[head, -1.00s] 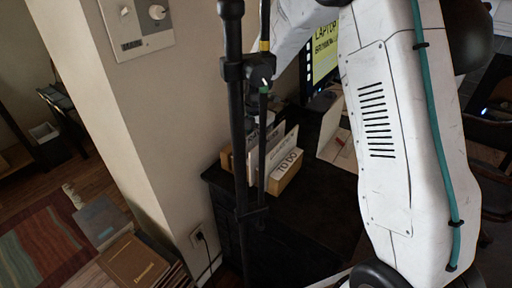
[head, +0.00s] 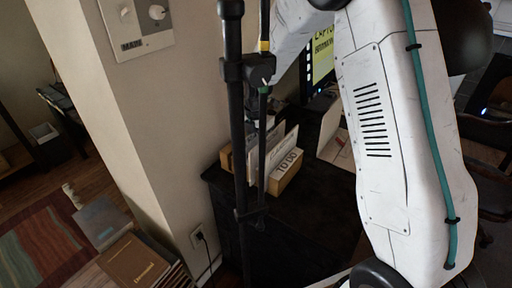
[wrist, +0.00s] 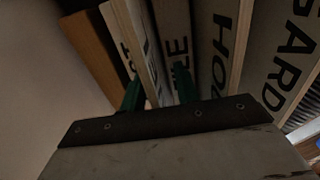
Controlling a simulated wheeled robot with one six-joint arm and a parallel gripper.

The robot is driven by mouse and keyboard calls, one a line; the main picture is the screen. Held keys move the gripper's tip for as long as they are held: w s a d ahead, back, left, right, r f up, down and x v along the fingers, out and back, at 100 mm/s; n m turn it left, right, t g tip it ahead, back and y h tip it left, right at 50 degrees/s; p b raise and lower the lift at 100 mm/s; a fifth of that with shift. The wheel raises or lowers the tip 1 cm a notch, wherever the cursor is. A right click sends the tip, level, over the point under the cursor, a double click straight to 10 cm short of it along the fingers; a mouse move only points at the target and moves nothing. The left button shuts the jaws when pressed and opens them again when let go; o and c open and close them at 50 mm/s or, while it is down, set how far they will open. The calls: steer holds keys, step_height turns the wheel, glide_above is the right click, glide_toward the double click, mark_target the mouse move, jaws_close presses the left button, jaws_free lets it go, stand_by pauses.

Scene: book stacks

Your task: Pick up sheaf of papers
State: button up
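A sheaf of pale papers (head: 252,146) stands upright in a wooden desk file labelled "TO DO" (head: 287,173) on the dark desk. In the wrist view, tall upright sheets or dividers with black lettering fill the upper part, among them a pale-edged one (wrist: 138,45). My gripper (wrist: 160,75) has two green fingers standing apart, reaching in among these uprights. At least one pale-edged upright lies between the fingers; I see no clear squeeze on it. In the head view my gripper is mostly hidden behind the dark pole near the file.
A beige wall (head: 165,120) stands close on the left of the desk (head: 300,225). A monitor (head: 322,55) and a pale folder (head: 335,140) are behind and right of the file. Books (head: 135,262) are stacked on the floor at lower left.

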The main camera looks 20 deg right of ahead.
steer(key=shift+c, duration=0.3)
jaws_close()
